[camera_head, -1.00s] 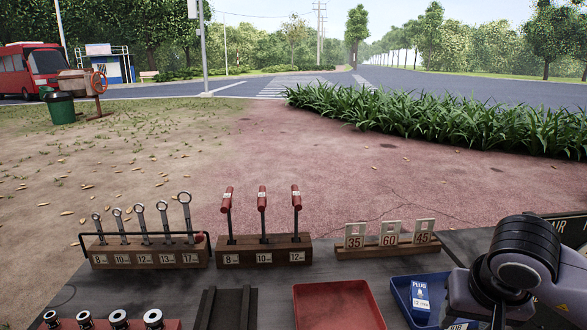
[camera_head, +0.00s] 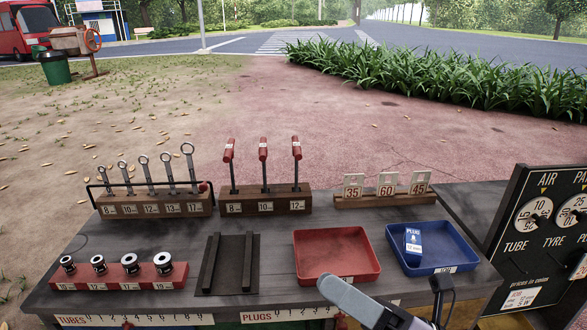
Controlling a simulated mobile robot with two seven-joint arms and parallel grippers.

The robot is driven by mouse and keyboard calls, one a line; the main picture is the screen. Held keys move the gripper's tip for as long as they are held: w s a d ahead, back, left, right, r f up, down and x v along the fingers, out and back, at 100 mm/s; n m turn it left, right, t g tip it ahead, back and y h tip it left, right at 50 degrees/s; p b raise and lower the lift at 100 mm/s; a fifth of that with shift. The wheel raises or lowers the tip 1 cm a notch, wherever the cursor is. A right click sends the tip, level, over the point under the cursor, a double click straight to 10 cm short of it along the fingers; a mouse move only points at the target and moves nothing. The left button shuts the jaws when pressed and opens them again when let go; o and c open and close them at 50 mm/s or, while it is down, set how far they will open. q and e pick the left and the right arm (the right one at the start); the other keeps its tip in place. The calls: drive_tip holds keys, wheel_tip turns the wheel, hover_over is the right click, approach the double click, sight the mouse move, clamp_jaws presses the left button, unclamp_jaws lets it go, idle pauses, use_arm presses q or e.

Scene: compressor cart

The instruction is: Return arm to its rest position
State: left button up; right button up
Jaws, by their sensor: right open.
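My right gripper (camera_head: 372,306) shows only in part at the bottom edge, right of centre. A long grey piece of it reaches up and left in front of the red tray, and a dark piece with a cable stands to its right. It is open, and I see nothing held in it. Most of the right arm is below the picture. My left gripper and arm are not in view. The red tray (camera_head: 337,250) is empty. The blue tray (camera_head: 455,242) holds a blue-and-white plug box (camera_head: 413,243).
A wrench rack (camera_head: 156,206), a red-handled tool rack (camera_head: 266,204) and a number-tag holder (camera_head: 385,200) stand at the back. A red socket block (camera_head: 118,279) and a dark slotted plate (camera_head: 228,265) lie in front. The gauge panel (camera_head: 540,235) stands at the right.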

drive_tip(key=w+d+f+m+t+h, duration=0.2)
drive_tip(key=d+f+m+t+h, duration=0.3)
drive_tip(key=m, duration=0.7)
drive_tip(key=w+d+f+m+t+h, duration=0.1)
drive_tip(key=d+f+m+t+h, duration=0.25)
drive_tip(key=f+m+h, duration=0.6)
drive_tip(key=s+d+f+m+g+h, duration=0.2)
drive_tip(key=s+f+m+g, duration=0.25)
drive_tip(key=f+m, duration=0.3)
drive_tip(key=s+d+f+m+g+h, duration=0.1)
drive_tip(key=s+d+f+m+g, duration=0.25)
drive_tip(key=s+f+m, duration=0.35)
use_arm(q)
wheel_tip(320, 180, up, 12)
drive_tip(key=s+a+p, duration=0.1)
drive_tip(key=p, duration=1.4)
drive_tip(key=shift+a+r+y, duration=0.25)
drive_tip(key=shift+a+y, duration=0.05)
use_arm(e)
wheel_tip(320, 180, up, 12)
drive_tip(key=shift+d, duration=0.2)
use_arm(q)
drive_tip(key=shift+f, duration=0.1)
use_arm(e)
drive_tip(key=shift+f+h, duration=0.1)
drive_tip(key=shift+h, duration=0.15)
